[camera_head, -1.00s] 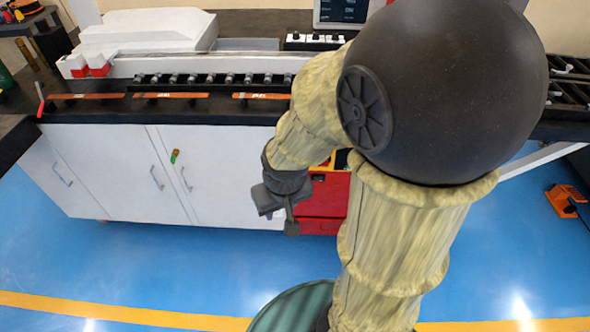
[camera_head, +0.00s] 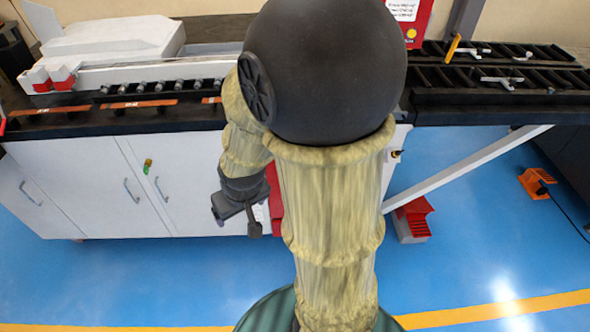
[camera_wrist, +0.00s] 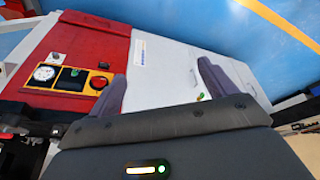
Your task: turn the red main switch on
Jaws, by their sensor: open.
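A round red knob (camera_wrist: 98,82) sits on a yellow-edged control plate on the machine's red panel (camera_wrist: 94,39) in the wrist view. It looks like the main switch, but it is small and I cannot read its position. In the head view my gripper (camera_head: 237,212) hangs in front of the white cabinet, and my arm hides most of the red panel (camera_head: 275,192).
White cabinet doors (camera_head: 90,185) with handles stand at left, with a green-tagged key (camera_head: 148,164) in one. A slanted white brace (camera_head: 465,170) runs under the roller table (camera_head: 500,85). A red step-like box (camera_head: 412,220) and an orange foot pedal (camera_head: 537,182) stand on the blue floor.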

